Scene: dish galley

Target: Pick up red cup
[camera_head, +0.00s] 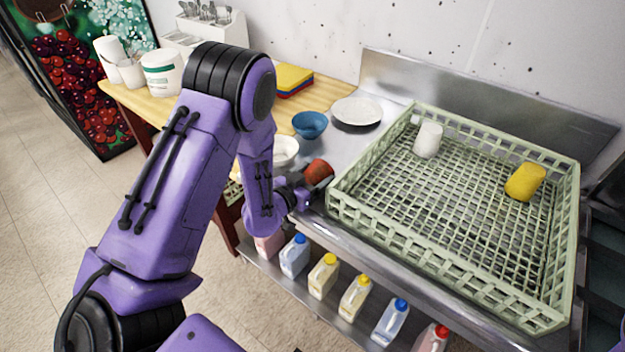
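The red cup (319,172) is tilted, at the steel counter's left part, just left of the pale green crate. My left gripper (306,191) is right at the cup's lower left side, pointing to the right. It is small and partly hidden by its own wrist, so I cannot tell whether its fingers are closed on the cup or only beside it. I also cannot tell whether the cup rests on the counter. My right gripper is not in view.
The pale green crate (448,257) holds a white cup (428,140) and a yellow cup (525,182). A blue bowl (310,125), white bowl (284,151) and white plate (357,111) stand behind the red cup. Several bottles (355,298) line the lower shelf.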

